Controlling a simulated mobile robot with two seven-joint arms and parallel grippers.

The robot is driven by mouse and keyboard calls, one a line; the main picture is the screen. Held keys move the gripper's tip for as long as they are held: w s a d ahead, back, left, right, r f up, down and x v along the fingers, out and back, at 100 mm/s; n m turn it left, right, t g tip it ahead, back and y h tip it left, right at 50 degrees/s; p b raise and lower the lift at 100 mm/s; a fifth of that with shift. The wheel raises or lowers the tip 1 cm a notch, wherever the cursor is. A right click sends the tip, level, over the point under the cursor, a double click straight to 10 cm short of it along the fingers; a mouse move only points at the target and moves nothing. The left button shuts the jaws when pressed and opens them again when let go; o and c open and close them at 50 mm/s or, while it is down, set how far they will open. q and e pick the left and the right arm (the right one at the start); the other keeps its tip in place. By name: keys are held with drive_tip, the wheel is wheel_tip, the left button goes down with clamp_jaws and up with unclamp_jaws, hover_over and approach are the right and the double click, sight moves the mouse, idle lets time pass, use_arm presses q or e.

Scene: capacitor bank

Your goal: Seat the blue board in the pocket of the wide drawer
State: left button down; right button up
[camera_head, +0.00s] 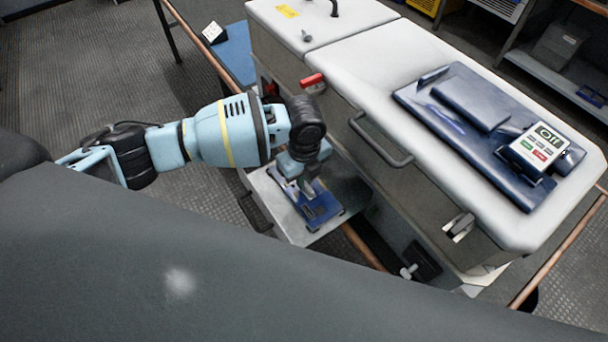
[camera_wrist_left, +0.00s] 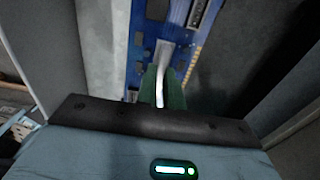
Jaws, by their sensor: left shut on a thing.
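The blue board (camera_head: 318,207) lies over the pulled-out, light grey wide drawer (camera_head: 283,212) in the head view. My left gripper (camera_head: 304,186) reaches down onto the board from above and is shut on it. In the left wrist view the green fingertips (camera_wrist_left: 163,88) close around a pale upright tab on the blue board (camera_wrist_left: 139,55). The board runs lengthwise away from the gripper between grey surfaces. The pocket is hidden under or around the board, and I cannot tell whether the board is seated in it. My right gripper is not in view.
A grey cabinet (camera_head: 385,185) with a white top stands behind the drawer, with a bar handle (camera_head: 382,143) and a red lever (camera_head: 312,80). A dark blue panel with a labelled box (camera_head: 539,146) lies on top. Copper-coloured rails run along the base.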

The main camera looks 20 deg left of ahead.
use_arm(q)
drive_tip(key=shift+f, duration=0.45)
drive_tip(key=c, duration=1.5)
unclamp_jaws()
drive_tip(key=shift+c, duration=0.2)
drive_tip(key=shift+o, duration=0.4)
wheel_tip(320, 180, up, 8)
drive_tip(key=shift+f, duration=0.1)
